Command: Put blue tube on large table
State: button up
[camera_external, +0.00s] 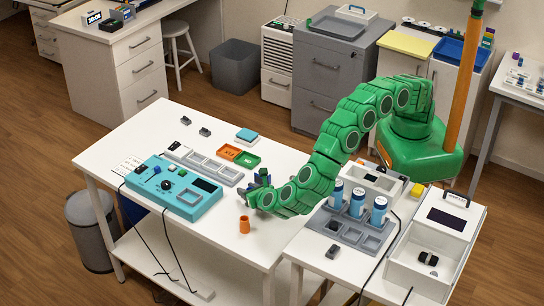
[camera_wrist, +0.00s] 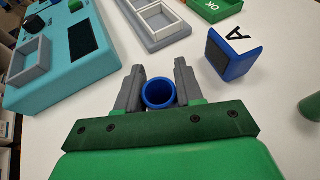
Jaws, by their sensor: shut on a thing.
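The blue tube (camera_wrist: 158,105) is between the two grey fingers of my gripper (camera_wrist: 159,88) in the wrist view. It shows its round open end to the camera. My gripper is shut on it. In the external view my gripper (camera_external: 254,193) is low over the right part of the large white table (camera_external: 150,130). The tube is hard to make out there, and I cannot tell whether it touches the tabletop.
A teal device (camera_external: 178,188) with cables stands on the table's left. An orange tube (camera_external: 244,225) stands near the front edge. Orange (camera_external: 229,152) and green (camera_external: 247,160) trays lie behind. The back left tabletop is mostly clear.

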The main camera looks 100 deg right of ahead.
jog(key=o, duration=1)
jog(key=shift+f, duration=0.1)
jog(key=shift+a+r, duration=0.25)
jog(key=v, duration=1.1)
jog(key=shift+s+a, duration=0.15)
jog(key=shift+a, duration=0.05)
jog(key=shift+r, duration=0.1)
